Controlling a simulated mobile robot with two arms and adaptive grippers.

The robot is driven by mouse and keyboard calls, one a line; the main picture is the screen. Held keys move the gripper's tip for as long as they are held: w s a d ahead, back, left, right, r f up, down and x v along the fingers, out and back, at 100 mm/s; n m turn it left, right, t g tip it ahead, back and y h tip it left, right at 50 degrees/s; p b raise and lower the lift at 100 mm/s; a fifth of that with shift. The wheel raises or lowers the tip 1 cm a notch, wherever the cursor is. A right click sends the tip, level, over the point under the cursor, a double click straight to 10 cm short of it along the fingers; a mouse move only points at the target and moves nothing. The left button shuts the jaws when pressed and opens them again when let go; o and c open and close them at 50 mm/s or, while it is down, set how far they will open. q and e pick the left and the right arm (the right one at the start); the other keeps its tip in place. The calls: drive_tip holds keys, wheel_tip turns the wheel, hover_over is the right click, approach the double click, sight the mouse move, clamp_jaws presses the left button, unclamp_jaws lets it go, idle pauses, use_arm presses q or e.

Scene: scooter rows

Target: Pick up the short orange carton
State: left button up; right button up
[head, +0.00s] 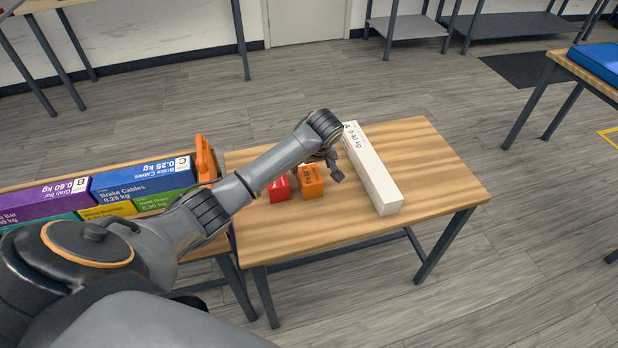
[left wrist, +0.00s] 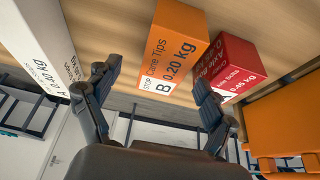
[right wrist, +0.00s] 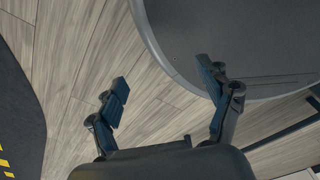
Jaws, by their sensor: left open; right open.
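My right gripper (right wrist: 165,88) is open and empty, away from the table top with the cartons.
A red carton (head: 279,190) stands close left of the orange one. A long white carton (head: 372,172) lies to its right. A tray with a blue carton (head: 140,178), a purple carton (head: 45,200) and others is at left. The table's right part (head: 440,180) is clear.

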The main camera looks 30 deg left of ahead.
sight(309, 172)
use_arm(q)
drive_tip(key=shift+w+a+f, duration=0.1)
drive_tip(key=shift+w+f, duration=0.05)
drive_tip(key=shift+f, duration=0.4)
drive_tip(key=x, duration=0.4)
drive_tip(key=shift+s+a+f, duration=0.2)
drive_tip(key=shift+s+f, duration=0.1)
drive_tip(key=shift+s, duration=0.05)
drive_tip(key=shift+f, duration=0.25)
drive_tip(key=shift+c, duration=0.2)
drive_tip(key=c, duration=0.3)
drive_tip(key=shift+w, duration=0.1)
drive_tip(key=c, duration=1.1)
drive_tip(key=shift+o, duration=0.2)
use_arm(e)
drive_tip(key=shift+d+f, duration=0.1)
drive_tip(key=shift+d, duration=0.6)
drive_tip(key=shift+d, duration=0.1)
